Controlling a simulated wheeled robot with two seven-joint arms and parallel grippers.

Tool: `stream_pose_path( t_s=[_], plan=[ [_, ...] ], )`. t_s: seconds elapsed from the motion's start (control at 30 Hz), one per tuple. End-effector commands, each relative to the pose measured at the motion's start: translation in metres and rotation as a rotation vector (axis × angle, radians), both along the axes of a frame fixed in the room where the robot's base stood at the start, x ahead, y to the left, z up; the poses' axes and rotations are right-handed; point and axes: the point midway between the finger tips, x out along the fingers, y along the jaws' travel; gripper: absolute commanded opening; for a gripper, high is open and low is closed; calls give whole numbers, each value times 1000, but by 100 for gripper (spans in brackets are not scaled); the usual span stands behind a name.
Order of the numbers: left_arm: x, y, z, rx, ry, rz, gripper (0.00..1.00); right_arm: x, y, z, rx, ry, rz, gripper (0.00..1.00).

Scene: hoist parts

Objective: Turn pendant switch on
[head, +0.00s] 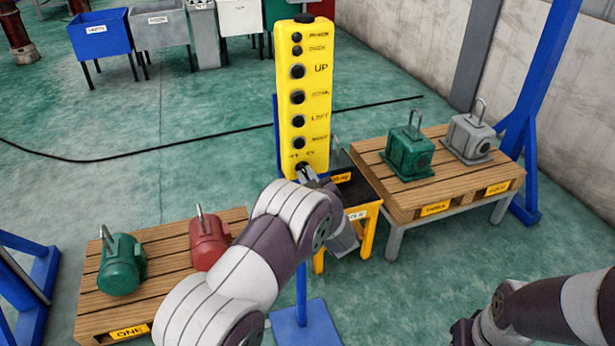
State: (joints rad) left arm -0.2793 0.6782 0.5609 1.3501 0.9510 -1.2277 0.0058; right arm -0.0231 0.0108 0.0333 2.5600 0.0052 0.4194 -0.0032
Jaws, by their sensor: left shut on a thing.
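The yellow pendant (307,70) stands upright on a blue post with a blue foot.
A pallet (180,316) at lower left holds a green and a red motor. A raised pallet (395,200) at right holds a green and a grey hoist part. A small yellow stand (368,215) is close behind my left wrist. Bins (100,36) stand at the back.

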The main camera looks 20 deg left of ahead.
Motion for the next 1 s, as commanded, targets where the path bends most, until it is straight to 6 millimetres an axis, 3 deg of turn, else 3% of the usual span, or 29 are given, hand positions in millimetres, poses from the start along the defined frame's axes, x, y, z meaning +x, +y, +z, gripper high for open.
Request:
stream_pose_path(
  t_s=[1.0],
  plan=[
    [-1,0,-1,697,476,-1,0,0,0,27,0,0,0,43]
  ],
)
